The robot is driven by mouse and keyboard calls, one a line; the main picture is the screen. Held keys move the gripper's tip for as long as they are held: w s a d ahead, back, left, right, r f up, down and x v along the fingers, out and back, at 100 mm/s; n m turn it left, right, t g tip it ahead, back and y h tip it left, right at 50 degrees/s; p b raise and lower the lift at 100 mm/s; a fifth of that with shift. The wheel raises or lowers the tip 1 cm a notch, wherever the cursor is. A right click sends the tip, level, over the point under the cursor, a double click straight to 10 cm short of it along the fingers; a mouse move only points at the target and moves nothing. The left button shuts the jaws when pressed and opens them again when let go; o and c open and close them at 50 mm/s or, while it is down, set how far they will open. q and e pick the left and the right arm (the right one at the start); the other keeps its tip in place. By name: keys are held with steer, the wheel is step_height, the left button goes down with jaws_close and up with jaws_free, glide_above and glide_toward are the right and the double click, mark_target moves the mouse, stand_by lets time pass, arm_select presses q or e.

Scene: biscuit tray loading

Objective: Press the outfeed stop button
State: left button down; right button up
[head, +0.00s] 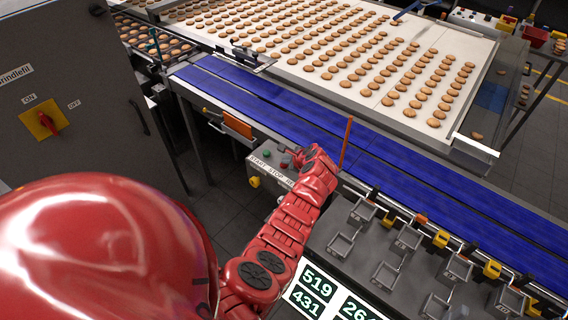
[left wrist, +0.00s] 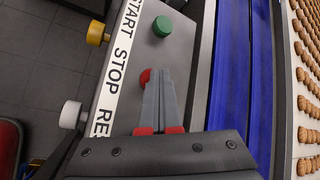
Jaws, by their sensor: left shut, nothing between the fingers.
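The control box carries a white label strip (head: 270,171) reading START, STOP and a cut-off third word. The red stop button (left wrist: 145,77) lies beside the word STOP in the left wrist view, partly covered by my fingers. A green button (left wrist: 162,26) sits beside START; it also shows in the head view (head: 266,153). My left gripper (left wrist: 158,72) is shut and empty, its fingertips over the edge of the red button. I cannot tell whether they touch it. In the head view my left gripper (head: 297,160) is at the box, mostly hidden by its wrist.
A blue conveyor (head: 262,112) runs behind the box, with a biscuit-covered white belt (head: 440,118) beyond. A thin orange post (head: 346,143) stands close to my left wrist. Yellow (left wrist: 96,33) and white (left wrist: 70,114) knobs stick out from the box front. A grey cabinet stands at left.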

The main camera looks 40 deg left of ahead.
mark_target(286, 166)
stand_by(0.4)
arm_select(q)
steer(key=shift+r+p, duration=0.85)
steer(key=shift+r, duration=0.1)
step_height(286, 166, up, 5)
steer(key=p, duration=0.4)
steer(key=shift+f, duration=0.2)
stand_by(0.5)
